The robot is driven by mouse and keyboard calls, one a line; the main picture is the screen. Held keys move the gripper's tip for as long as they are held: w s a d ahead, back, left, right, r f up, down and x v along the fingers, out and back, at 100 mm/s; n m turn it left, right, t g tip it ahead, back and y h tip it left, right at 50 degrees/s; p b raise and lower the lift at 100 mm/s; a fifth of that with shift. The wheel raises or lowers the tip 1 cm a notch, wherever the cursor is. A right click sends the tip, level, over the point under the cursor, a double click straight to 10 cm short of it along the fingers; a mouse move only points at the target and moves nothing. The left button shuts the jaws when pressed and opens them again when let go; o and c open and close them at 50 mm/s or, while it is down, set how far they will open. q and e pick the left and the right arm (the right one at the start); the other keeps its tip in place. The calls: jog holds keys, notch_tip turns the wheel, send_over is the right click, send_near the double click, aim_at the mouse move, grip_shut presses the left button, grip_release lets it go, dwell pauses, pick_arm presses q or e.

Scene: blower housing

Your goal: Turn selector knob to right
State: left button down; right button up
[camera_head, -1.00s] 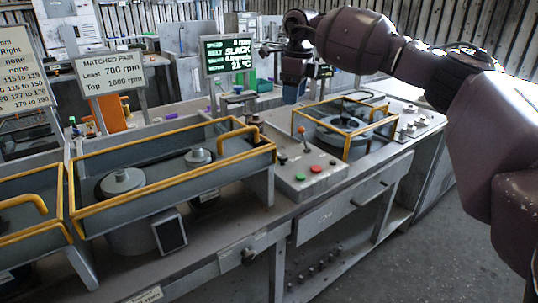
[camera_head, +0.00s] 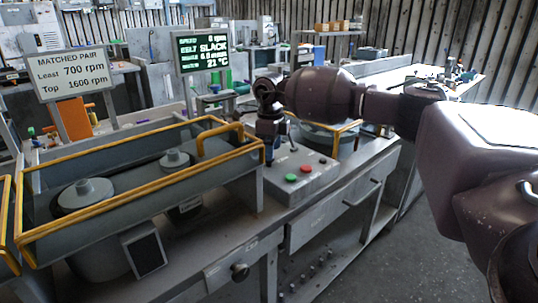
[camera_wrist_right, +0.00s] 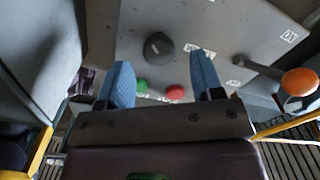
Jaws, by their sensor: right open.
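In the right wrist view, the selector knob (camera_wrist_right: 158,46) is a dark round knob on the grey control panel (camera_wrist_right: 225,30). It lies ahead of my right gripper (camera_wrist_right: 164,70), roughly between the lines of its two blue fingers. The fingers are spread with nothing between them, and a gap to the knob seems to remain. In the head view my right gripper (camera_head: 269,157) points down over the left part of the control panel (camera_head: 300,191). The knob is hidden there behind the gripper. My left gripper is in neither current view.
A green button (camera_wrist_right: 142,86) and a red button (camera_wrist_right: 175,92) are near the fingers. A lever with an orange ball (camera_wrist_right: 300,82) sticks up at right. A yellow-railed guard (camera_head: 120,200) stands left of the panel. A screen (camera_head: 202,52) stands behind.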

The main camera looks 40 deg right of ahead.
jog(key=shift+f, duration=0.95)
jog(key=c, duration=0.9)
jog(key=shift+r, duration=0.1)
